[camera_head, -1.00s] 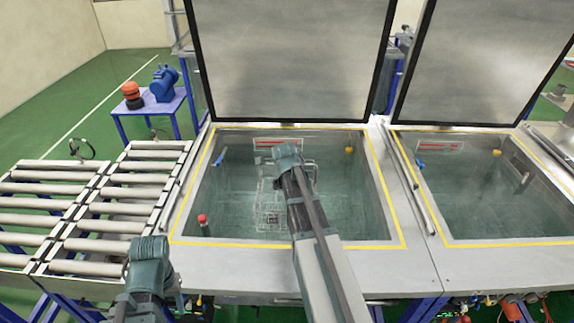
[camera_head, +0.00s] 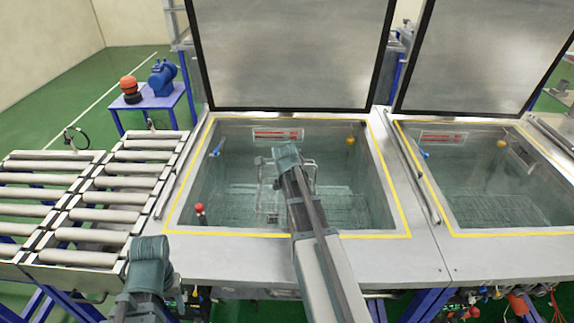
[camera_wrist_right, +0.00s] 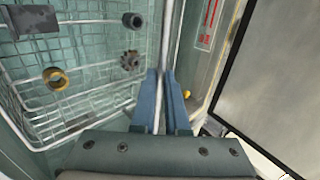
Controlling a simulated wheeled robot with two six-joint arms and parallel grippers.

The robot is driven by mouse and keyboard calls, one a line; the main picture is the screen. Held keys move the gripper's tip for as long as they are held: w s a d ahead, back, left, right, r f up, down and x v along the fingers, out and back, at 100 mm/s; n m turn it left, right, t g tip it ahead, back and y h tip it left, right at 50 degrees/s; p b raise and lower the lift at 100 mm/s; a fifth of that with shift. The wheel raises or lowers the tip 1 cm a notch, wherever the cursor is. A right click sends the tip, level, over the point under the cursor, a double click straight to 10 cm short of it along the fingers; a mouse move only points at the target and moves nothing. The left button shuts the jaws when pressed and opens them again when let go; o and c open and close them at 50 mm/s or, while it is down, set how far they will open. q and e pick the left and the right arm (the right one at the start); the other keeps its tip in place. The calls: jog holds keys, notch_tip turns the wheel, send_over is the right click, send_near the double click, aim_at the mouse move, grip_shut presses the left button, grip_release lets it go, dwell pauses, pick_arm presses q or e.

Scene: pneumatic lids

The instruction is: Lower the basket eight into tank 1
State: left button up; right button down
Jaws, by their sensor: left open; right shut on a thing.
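In the head view, my right gripper (camera_head: 287,158) is over the open tank 1 (camera_head: 210,235). In the right wrist view, it (camera_wrist_right: 162,85) is shut on a thin upright metal bar of the wire basket (camera_wrist_right: 100,70). The basket holds a brass ring (camera_wrist_right: 56,78), a toothed gear (camera_wrist_right: 130,60), a dark ring (camera_wrist_right: 133,20) and a dark block (camera_wrist_right: 32,22). In the head view, the basket's pale wire frame (camera_head: 268,200) shows inside the tank walls, partly hidden by my right arm. My left gripper (camera_head: 150,250) is by the front left corner of the tank, open and empty.
The tank's lid (camera_head: 290,55) stands raised behind it. A second open tank (camera_head: 490,232) with a raised lid (camera_head: 480,60) is to the right. A roller conveyor (camera_head: 120,185) on the left is empty. A red-capped post (camera_head: 199,212) stands at the tank's left front.

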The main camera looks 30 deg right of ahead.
jog(key=shift+f+b, duration=5)
jog(key=shift+f, duration=0.15)
jog(key=shift+f+b, duration=0.55)
jog(key=c, duration=1)
grip_release()
jog(key=shift+r, duration=0.1)
jog(key=shift+o, duration=0.8)
jog(key=shift+s, duration=0.1)
jog(key=p+v, duration=1)
jog(key=v, duration=0.3)
jog(key=shift+s+a+r, duration=0.2)
jog(key=shift+s, duration=0.1)
